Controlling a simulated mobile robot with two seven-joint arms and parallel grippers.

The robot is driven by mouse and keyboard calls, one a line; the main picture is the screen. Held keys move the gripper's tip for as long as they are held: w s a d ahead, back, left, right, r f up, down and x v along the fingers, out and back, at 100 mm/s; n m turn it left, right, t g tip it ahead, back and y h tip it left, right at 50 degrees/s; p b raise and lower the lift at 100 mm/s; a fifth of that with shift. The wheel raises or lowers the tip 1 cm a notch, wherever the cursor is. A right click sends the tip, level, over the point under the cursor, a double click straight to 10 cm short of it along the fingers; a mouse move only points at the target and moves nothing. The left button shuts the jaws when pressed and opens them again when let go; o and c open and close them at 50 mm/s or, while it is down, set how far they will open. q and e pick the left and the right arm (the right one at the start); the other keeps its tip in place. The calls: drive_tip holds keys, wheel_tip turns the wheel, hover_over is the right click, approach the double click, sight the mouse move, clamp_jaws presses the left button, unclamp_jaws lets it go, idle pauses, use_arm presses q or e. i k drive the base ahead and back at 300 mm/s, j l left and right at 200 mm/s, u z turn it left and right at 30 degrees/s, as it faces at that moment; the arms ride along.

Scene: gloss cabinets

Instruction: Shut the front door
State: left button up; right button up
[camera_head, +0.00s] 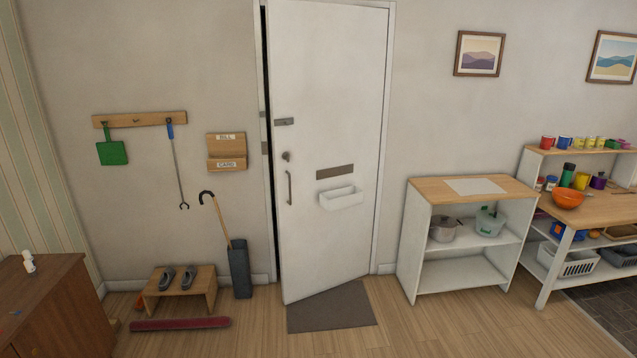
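The front door (335,80) is white and stands slightly ajar in its white frame (386,130). A dark gap shows along its left edge, and its bottom left corner juts into the room. The handle (289,187) is a vertical grey bar on the left side, with a round lock above it. A grey letter slot (335,172) and a white letter basket (341,199) are on the door's face. The hinges appear to be on the right. Neither of my grippers is in view.
A grey doormat (330,307) lies below the door. An umbrella stand (239,270) and a low shoe bench (180,289) stand left. A white shelf (465,245) stands right. A red roll (180,324) lies on the floor. Wooden floor in front is mostly clear.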

sight(326, 61)
drive_tip(key=i, duration=2.15)
drive_tip(key=i+u, duration=0.1)
drive_tip(key=i, duration=0.55)
drive_tip(key=i+l, duration=0.1)
drive_tip(key=i, duration=0.5)
drive_tip(key=i+l+u, duration=0.15)
drive_tip(key=i, duration=0.5)
drive_tip(key=i+l, duration=0.1)
drive_tip(key=i, duration=0.5)
drive_tip(key=u, duration=0.05)
